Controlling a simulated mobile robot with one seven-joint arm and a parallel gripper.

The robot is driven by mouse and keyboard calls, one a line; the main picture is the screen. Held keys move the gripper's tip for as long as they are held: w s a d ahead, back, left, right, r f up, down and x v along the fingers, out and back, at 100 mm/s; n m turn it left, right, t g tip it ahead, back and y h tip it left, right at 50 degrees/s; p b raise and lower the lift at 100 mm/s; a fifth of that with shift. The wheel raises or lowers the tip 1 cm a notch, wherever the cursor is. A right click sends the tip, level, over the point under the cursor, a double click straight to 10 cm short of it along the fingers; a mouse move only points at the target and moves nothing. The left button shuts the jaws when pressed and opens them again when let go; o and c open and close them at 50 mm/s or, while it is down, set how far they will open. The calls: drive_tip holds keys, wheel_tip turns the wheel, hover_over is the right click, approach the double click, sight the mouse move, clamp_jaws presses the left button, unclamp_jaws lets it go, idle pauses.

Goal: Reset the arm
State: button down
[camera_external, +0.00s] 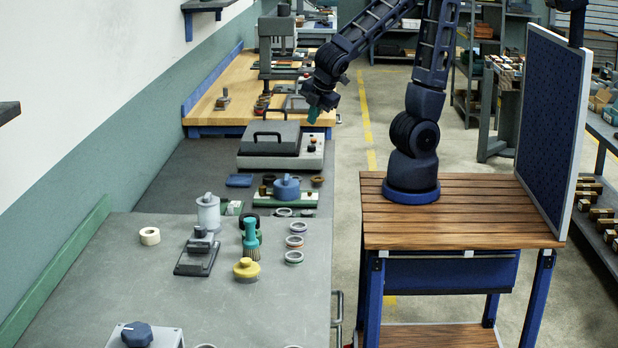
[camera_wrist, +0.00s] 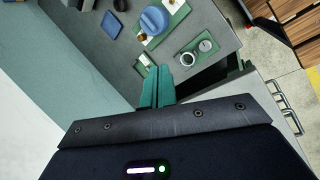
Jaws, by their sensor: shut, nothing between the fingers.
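My gripper (camera_external: 314,113) is at the end of my dark arm, raised above the dark bench near the grey lidded machine. Its teal fingers (camera_wrist: 157,92) are shut together and empty in the wrist view. In the wrist view the fingers point toward the bench, where a blue round-topped part (camera_wrist: 154,20) sits on a green plate.
The grey lidded machine (camera_external: 271,137) stands just below my gripper. The near grey bench (camera_external: 110,260) holds a yellow-based part (camera_external: 246,269), a teal-handled brush (camera_external: 250,238), several rings and a white canister (camera_external: 208,212). A blue panel (camera_external: 548,110) stands at the cart's right edge.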

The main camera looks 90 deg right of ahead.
drive_tip(key=s+d+r+m+t+y, duration=0.1)
drive_tip(key=s+d+r+m+y, duration=0.2)
drive_tip(key=s+d+r+m, duration=0.5)
drive_tip(key=shift+s+d+r+m+y, duration=0.2)
drive_tip(key=shift+s+d+m+y, duration=0.15)
drive_tip(key=shift+d+m, duration=1.5)
drive_tip(key=shift+d, duration=0.1)
